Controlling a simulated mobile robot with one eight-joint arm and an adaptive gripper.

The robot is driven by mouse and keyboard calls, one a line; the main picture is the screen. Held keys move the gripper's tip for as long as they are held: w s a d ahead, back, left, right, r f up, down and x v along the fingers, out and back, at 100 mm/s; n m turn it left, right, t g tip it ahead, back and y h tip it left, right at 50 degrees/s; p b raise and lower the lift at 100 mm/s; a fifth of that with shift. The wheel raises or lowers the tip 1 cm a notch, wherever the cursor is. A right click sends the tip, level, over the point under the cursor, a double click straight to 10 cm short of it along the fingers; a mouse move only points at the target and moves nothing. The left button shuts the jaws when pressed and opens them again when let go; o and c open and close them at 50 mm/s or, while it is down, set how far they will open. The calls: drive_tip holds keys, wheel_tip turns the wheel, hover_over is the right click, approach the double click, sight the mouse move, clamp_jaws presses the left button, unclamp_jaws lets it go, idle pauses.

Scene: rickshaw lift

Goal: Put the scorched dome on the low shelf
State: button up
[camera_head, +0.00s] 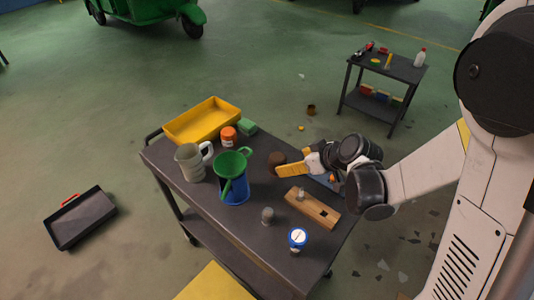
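A dark brown rounded piece (277,160), which looks like the scorched dome, is on the top of the dark cart (215,214), right of the green funnel. My gripper (289,169) reaches in from the right, low over the cart top, with a yellow finger beside the brown piece. The finger partly covers the piece, and I cannot tell whether they touch. The second finger is not clear, so the grip is unclear. The cart has a lower shelf (214,246), mostly hidden under its top. A smaller far cart (402,70) also has a low shelf (370,106).
The cart top holds a yellow tray (203,120), grey jug (192,162), orange-capped jar (229,136), green sponge (247,127), green funnel in a blue container (233,180), wooden block (313,208), small grey knob (268,215) and blue-lidded jar (297,240). A black tray (82,218) lies on the floor.

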sight(282, 160)
drive_tip(key=b+x, duration=0.2)
drive_tip(key=x, duration=0.3)
drive_tip(key=shift+d+f, duration=0.1)
drive_tip(key=shift+d, duration=0.1)
drive_tip(key=b+x, duration=0.2)
drive_tip(key=x, duration=0.3)
drive_tip(key=shift+w+a+f+b, duration=0.1)
drive_tip(key=shift+w+a+b, duration=0.15)
drive_tip(key=shift+b, duration=0.15)
drive_tip(key=shift+d, duration=0.1)
drive_tip(key=c, duration=1.4)
drive_tip(key=shift+o, duration=0.2)
drive_tip(key=shift+r+p, duration=0.45)
drive_tip(key=shift+r, duration=0.25)
drive_tip(key=r+p, duration=0.1)
drive_tip(key=r, duration=0.1)
drive_tip(key=d+r+p, duration=0.1)
drive_tip(key=r, duration=0.1)
drive_tip(key=d+r+p, duration=0.4)
drive_tip(key=d+r, duration=0.1)
drive_tip(key=d, duration=0.5)
drive_tip(key=shift+w+d+r, duration=0.15)
drive_tip(key=shift+d+r, duration=0.2)
drive_tip(key=shift+r, duration=0.05)
